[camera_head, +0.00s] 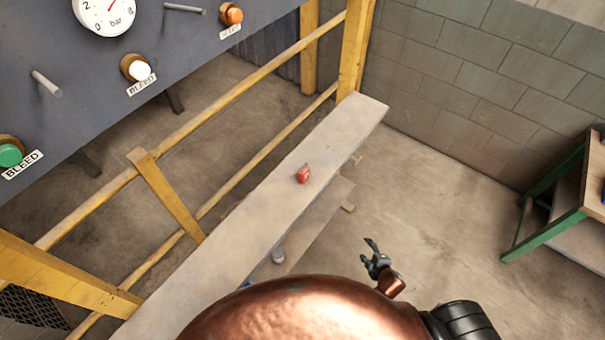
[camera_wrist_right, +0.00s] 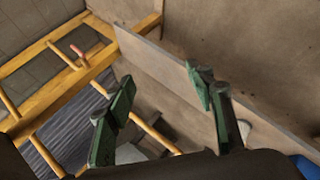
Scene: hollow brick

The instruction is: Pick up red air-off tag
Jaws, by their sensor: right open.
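A small red tag (camera_head: 303,174) lies on the long grey-beige bench (camera_head: 258,208) in the head view, nearer its far end. Its lettering is too small to read. My right gripper (camera_head: 372,254) is to the right of the bench and below the tag in the picture, apart from it. The right wrist view shows its two green fingers (camera_wrist_right: 160,95) spread apart with nothing between them. A small reddish thing (camera_wrist_right: 78,50) shows by the yellow bars there; I cannot tell whether it is the tag. My left gripper is not in view.
A dark panel (camera_head: 60,95) with a gauge (camera_head: 104,14) and bleed buttons is at the upper left. Yellow rails (camera_head: 165,195) run beside the bench. A green-framed table (camera_head: 560,205) stands right. Open floor lies between.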

